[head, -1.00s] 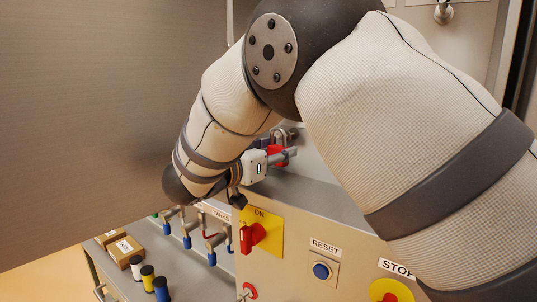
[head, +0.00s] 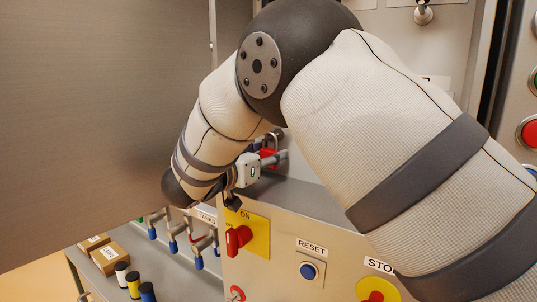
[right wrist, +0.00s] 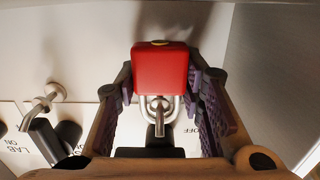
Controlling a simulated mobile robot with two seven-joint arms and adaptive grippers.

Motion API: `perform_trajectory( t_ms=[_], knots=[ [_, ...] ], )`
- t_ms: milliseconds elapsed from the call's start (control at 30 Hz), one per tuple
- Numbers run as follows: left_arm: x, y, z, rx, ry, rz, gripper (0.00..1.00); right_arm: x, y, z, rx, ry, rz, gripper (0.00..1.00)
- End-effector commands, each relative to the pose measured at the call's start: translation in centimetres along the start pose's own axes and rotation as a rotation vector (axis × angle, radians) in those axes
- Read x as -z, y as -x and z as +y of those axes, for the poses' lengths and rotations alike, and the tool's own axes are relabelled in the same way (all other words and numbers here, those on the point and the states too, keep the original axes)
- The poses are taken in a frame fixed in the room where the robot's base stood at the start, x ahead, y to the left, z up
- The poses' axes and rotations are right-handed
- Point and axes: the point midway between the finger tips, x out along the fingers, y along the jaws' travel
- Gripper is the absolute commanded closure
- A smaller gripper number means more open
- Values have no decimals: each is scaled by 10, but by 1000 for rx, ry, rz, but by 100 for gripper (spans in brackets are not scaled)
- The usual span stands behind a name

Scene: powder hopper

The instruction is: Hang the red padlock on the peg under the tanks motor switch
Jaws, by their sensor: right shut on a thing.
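My right gripper (head: 268,165) is shut on the red padlock (head: 268,153), beside the back panel above the steel cabinet. In the right wrist view my right gripper (right wrist: 162,88) has a finger on each side of the red padlock body (right wrist: 160,70). The padlock's silver shackle (right wrist: 176,106) lies toward the panel lettering, which is upside down there. A metal peg (right wrist: 161,124) shows at the shackle opening; I cannot tell whether the shackle is around it. My left gripper is not in view.
Another metal peg (right wrist: 45,98) is to the left, near black toggles and "LAB" lettering. A red rotary switch (head: 238,238) on a yellow plate and a blue reset button (head: 308,271) are on the cabinet front. Boxes (head: 110,258) and blue-ended valves are lower left.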

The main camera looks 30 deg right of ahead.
Motion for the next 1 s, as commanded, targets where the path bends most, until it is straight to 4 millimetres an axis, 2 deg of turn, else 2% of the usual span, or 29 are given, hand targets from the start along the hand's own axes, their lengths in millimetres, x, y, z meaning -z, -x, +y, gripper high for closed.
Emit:
perform_trajectory(
  t_ms=[67,100,167,433,533,667,800,1000],
  knots=[
    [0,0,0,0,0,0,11,0,0,0,0,-1,1,94],
    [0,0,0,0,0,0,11,0,0,0,0,-1,1,56],
    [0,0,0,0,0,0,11,0,0,0,0,0,1,42],
    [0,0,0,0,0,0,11,0,0,0,0,0,0,41],
    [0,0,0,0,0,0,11,0,7,-1,3,0,0,41],
    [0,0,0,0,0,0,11,1,36,-1,4,1,3,41],
    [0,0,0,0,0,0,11,1,76,-1,4,-1,1,41],
    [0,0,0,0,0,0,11,1,112,0,1,-1,1,41]
  ],
)
